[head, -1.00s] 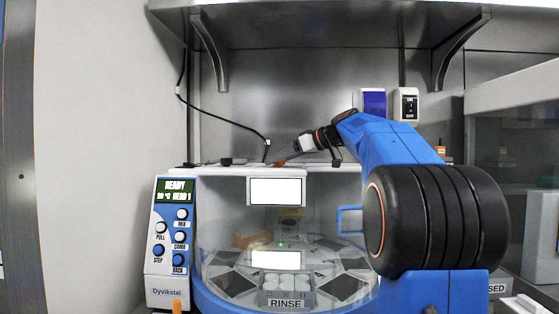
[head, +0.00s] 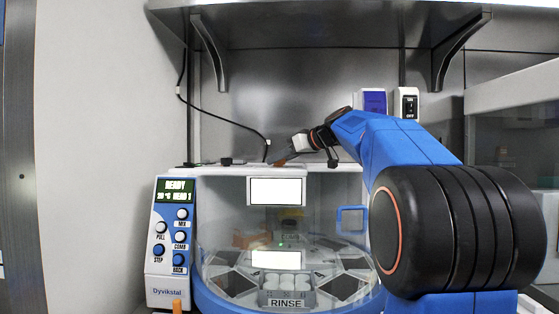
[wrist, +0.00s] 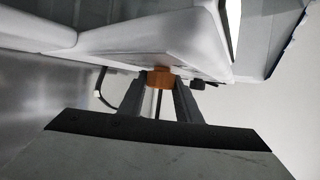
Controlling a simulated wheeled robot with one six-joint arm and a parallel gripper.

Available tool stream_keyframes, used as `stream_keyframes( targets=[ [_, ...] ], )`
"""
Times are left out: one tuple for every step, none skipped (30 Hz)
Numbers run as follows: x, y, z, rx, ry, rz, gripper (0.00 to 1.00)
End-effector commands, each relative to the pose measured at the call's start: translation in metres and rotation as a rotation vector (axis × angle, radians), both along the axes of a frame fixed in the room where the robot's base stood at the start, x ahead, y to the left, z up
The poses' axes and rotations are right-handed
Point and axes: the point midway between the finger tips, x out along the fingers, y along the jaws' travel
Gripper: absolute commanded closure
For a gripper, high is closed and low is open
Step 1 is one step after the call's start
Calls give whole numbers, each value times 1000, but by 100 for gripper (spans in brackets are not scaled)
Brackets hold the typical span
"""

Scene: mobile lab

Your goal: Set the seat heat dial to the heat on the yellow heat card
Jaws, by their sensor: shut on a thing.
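My gripper (head: 280,161) is at the top back of the white and blue machine (head: 172,296), in front of the steel wall. In the wrist view my gripper (wrist: 160,88) is shut on a small orange piece (wrist: 160,77) beside the machine's white body. I cannot tell whether this piece is the seat heat dial. No yellow heat card can be made out clearly. A small yellowish thing (head: 291,226) shows inside the machine behind the clear cover, too small to read.
The machine's panel has a lit READY display (head: 175,190) and several knobs (head: 182,214). A black cable (head: 222,118) hangs behind it. A steel shelf (head: 330,30) is overhead. A switch box (head: 405,105) and purple box (head: 373,102) are on the back wall.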

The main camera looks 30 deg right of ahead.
Motion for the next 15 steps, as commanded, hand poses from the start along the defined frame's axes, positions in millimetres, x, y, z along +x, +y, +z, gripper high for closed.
stream_keyframes(
  targets=[
    [-1,3,1,-3,-2,-34,92],
    [-1,3,1,-2,-2,-60,92],
    [-1,3,1,-1,-2,-93,92],
    [-1,3,1,-2,-2,-117,92],
    [-1,3,1,-2,-3,-141,92],
    [-1,3,1,-2,-2,-169,92],
    [-1,3,1,-3,-2,-190,92],
    [-1,3,1,-2,-2,-209,92],
    [0,3,1,-2,-2,-234,92],
    [0,3,1,-1,-3,-251,92],
    [-1,2,1,-2,-2,-268,92],
    [-1,2,1,-2,-3,-291,92],
    [-1,3,1,-2,-2,-305,92],
    [0,3,1,-2,-3,-321,92],
    [0,2,1,-2,-2,-341,92]
  ],
)
